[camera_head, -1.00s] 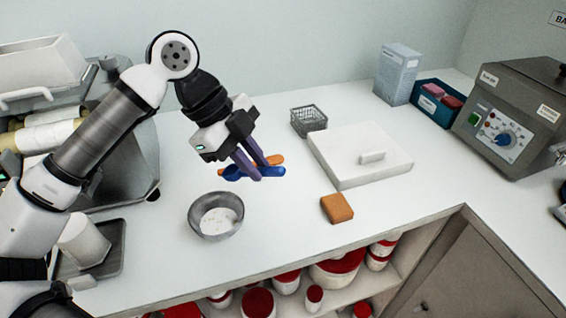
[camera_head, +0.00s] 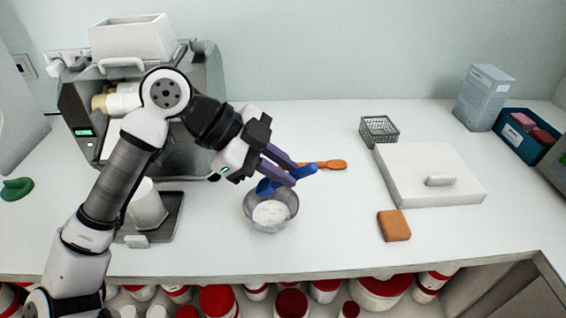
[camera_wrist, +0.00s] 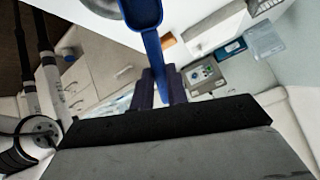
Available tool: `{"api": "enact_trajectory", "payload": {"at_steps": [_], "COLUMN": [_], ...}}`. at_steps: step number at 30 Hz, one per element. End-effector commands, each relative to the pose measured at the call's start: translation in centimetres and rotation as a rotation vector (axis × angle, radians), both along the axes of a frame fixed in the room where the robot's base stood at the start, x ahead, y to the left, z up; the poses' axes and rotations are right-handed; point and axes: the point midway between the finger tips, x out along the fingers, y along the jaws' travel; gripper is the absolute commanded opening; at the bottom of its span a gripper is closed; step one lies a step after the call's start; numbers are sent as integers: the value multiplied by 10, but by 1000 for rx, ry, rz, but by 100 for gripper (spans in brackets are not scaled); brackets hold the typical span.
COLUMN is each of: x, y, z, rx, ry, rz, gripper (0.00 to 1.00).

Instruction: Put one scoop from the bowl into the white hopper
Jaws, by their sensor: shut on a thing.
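My gripper (camera_head: 287,172) is shut on the handle of a blue scoop (camera_head: 268,187). The scoop's head is at the far rim of the metal bowl (camera_head: 287,222), over its opening; I cannot tell whether it touches the white powder (camera_head: 271,212) inside. In the wrist view the scoop (camera_wrist: 151,42) points away from the fingers (camera_wrist: 160,88), and the visible part of its head shows only blue. The bowl's edge (camera_wrist: 98,6) shows beside it there. The white hopper (camera_head: 132,38) sits on top of the machine at the back left.
An orange utensil (camera_head: 328,164) lies behind the bowl. An orange block (camera_head: 394,226), a white lidded box (camera_head: 415,165) and a wire basket (camera_head: 379,130) stand to the right. A white cup (camera_head: 147,205) stands on a dark tray (camera_head: 165,235) to the left. The counter's front middle is clear.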

Motion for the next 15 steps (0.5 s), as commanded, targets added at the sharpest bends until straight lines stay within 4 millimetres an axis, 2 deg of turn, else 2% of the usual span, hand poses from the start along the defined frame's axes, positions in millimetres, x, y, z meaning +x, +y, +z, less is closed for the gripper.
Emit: {"api": "enact_trajectory", "payload": {"at_steps": [15], "x": [0], "y": [0], "z": [-46], "rx": [2], "ry": [1], "rz": [-1], "gripper": [0]}}
